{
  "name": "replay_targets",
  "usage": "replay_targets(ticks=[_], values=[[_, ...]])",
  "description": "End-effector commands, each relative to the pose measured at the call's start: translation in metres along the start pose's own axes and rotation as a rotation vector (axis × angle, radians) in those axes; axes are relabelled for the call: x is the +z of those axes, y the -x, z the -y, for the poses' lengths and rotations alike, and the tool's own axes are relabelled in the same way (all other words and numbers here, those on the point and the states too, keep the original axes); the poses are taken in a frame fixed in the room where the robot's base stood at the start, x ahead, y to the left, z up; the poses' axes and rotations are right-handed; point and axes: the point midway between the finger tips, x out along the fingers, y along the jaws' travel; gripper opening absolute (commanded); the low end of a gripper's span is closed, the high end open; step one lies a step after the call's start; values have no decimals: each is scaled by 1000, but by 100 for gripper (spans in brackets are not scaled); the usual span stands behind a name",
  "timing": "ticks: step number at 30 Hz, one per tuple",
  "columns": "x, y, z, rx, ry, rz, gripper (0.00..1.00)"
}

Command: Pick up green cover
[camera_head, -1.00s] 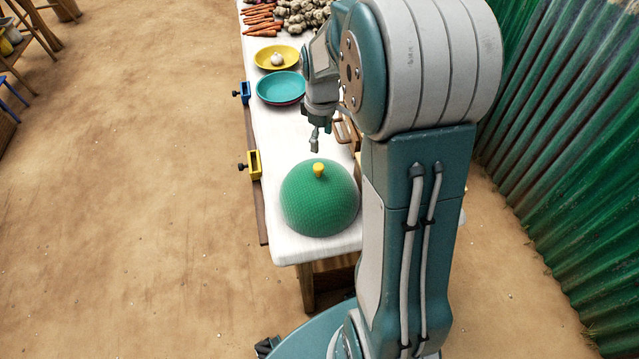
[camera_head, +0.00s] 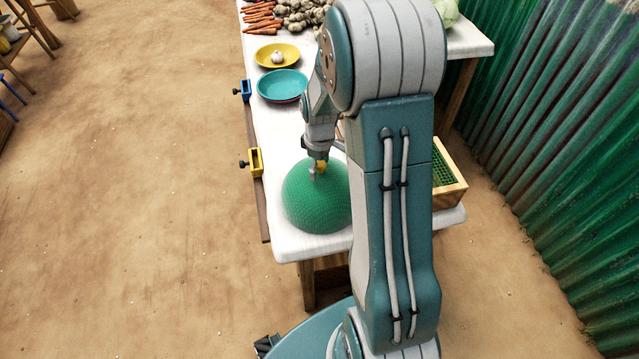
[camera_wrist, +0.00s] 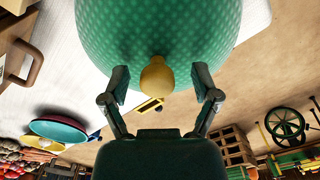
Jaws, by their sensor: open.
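The green cover (camera_head: 312,205) is a textured dome standing on the white table near its front end. It has a yellow knob on top, partly hidden behind my gripper in the head view. In the wrist view the green cover (camera_wrist: 165,30) fills the top and its yellow knob (camera_wrist: 157,77) lies between my fingers. My gripper (camera_head: 318,170) is at the knob, above the dome. In the wrist view my gripper (camera_wrist: 161,88) is open, with one finger on each side of the knob and a gap showing on both sides.
On the white table (camera_head: 290,130) are a teal bowl (camera_head: 282,85), a yellow bowl (camera_head: 277,54) with a white bulb, and carrots (camera_head: 262,18). Yellow (camera_head: 254,162) and blue (camera_head: 243,91) clamps grip the left edge. A wooden crate (camera_head: 450,190) stands right. A corrugated green wall (camera_head: 560,150) bounds the right.

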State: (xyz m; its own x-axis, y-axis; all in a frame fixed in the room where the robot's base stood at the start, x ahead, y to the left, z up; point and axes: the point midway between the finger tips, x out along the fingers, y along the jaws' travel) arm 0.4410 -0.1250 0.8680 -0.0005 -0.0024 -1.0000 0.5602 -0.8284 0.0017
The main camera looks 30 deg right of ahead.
Motion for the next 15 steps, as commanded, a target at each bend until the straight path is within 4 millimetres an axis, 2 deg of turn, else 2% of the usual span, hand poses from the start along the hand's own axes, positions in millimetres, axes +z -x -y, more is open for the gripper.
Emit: replay_targets(ticks=[1, 2, 3, 5, 6, 7, 15], values=[[0, 0, 0, 0, 0, 0, 79], [0, 0, 0, 0, 0, 0, 66], [0, 0, 0, 0, 0, 0, 48], [0, 0, 0, 0, -1, 0, 21], [0, 0, 0, 0, -1, 0, 3], [0, 0, 0, 0, -1, 0, 0], [0, 0, 0, -1, 0, 1, 0]])
